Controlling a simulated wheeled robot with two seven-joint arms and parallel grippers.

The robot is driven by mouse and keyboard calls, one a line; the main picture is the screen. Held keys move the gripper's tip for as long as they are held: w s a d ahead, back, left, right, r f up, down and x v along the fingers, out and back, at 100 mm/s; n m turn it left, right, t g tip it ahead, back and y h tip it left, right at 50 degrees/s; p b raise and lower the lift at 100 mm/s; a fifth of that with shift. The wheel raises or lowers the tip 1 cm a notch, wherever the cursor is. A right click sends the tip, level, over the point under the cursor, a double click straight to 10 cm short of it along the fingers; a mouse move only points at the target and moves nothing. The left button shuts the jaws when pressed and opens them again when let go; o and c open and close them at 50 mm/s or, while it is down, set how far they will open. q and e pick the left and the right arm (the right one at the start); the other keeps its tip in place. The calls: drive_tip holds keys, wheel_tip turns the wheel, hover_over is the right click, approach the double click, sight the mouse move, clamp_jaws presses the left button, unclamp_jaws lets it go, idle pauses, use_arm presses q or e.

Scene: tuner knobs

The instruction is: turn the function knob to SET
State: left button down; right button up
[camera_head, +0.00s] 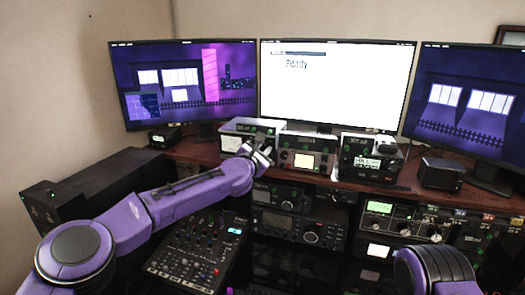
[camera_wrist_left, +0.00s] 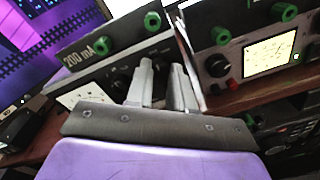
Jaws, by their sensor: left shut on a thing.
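The left tuner unit (camera_head: 236,140) stands on the shelf under the monitors. In the left wrist view it shows a "200 mA" label (camera_wrist_left: 80,58), green knobs (camera_wrist_left: 152,21) on top and dark knobs (camera_wrist_left: 121,84) on its front. My left gripper (camera_head: 265,152) is at the right part of this unit's front. In the left wrist view its two grey fingers (camera_wrist_left: 163,72) are close together, shut on a small dark knob that they mostly hide. I cannot read the knob's markings or its setting. My right arm shows at the lower right, but its gripper is out of view.
A second unit (camera_head: 283,143) with a lit display stands just right of the left gripper, and a third unit (camera_head: 362,148) stands further right. A mixer (camera_head: 205,243) and radio units (camera_head: 310,233) are below. Three monitors stand behind.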

idle(0.3)
use_arm(q)
drive_tip(key=c, duration=1)
unclamp_jaws()
drive_tip(key=shift+r, duration=0.1)
drive_tip(key=shift+s+a, duration=0.15)
drive_tip(key=shift+s, duration=0.05)
drive_tip(key=b+v, duration=0.5)
drive_tip(key=v, duration=0.5)
drive_tip(key=shift+s, duration=0.1)
